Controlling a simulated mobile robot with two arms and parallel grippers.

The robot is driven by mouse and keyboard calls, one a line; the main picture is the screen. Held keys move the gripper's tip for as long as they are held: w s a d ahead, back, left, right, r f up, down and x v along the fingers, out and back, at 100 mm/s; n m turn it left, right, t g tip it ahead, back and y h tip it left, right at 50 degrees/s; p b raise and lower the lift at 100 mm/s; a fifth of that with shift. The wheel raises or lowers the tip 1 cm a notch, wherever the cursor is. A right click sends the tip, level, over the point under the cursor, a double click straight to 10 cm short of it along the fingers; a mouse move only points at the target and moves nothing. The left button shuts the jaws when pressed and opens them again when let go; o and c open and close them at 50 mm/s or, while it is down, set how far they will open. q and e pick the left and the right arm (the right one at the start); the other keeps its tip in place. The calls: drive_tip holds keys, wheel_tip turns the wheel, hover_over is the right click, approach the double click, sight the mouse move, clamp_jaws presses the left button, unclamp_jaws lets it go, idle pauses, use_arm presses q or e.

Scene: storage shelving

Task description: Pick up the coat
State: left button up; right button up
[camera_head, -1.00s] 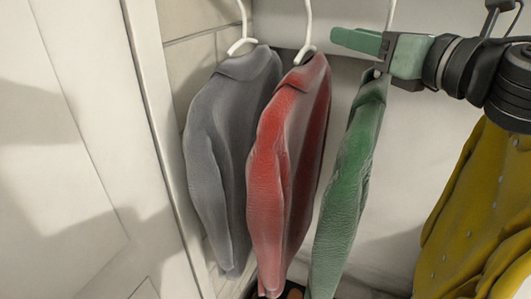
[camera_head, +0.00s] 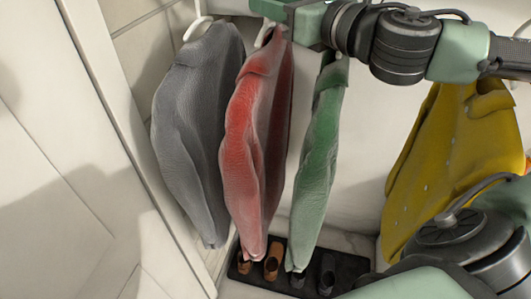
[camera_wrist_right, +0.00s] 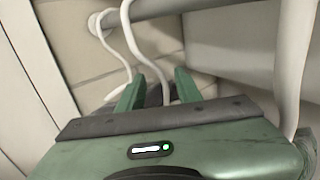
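Several coats hang in a row in the head view: a grey coat (camera_head: 197,130), a red coat (camera_head: 250,145), a green coat (camera_head: 317,160) and a yellow coat (camera_head: 440,150) at the right. My right gripper (camera_head: 270,10) is at the top edge, by the red coat's white hanger (camera_head: 265,36), and hides part of it. In the right wrist view my right gripper (camera_wrist_right: 157,90) has its two green fingers apart. A white hanger hook (camera_wrist_right: 145,58) runs down between them. Another hook (camera_wrist_right: 103,38) passes by the left finger. My left gripper is not in view.
A grey rail (camera_wrist_right: 190,8) runs across the top of the right wrist view. A white door panel (camera_head: 60,180) fills the left. Brown shoes (camera_head: 273,262) and dark shoes (camera_head: 326,275) stand on a black mat (camera_head: 352,268) below the coats.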

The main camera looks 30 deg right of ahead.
drive_tip(key=shift+w+a+r+p, duration=0.1)
drive_tip(key=shift+w+a+p, duration=0.05)
drive_tip(key=shift+w+p, duration=0.55)
drive_tip(key=shift+p, duration=0.05)
drive_tip(key=shift+w, duration=0.7)
use_arm(q)
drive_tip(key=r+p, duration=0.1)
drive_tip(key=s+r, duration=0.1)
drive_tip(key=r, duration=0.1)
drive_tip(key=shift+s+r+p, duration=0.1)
drive_tip(key=shift+p, duration=0.25)
use_arm(e)
drive_tip(key=shift+w+a, duration=0.1)
drive_tip(key=shift+w, duration=1.05)
clamp_jaws()
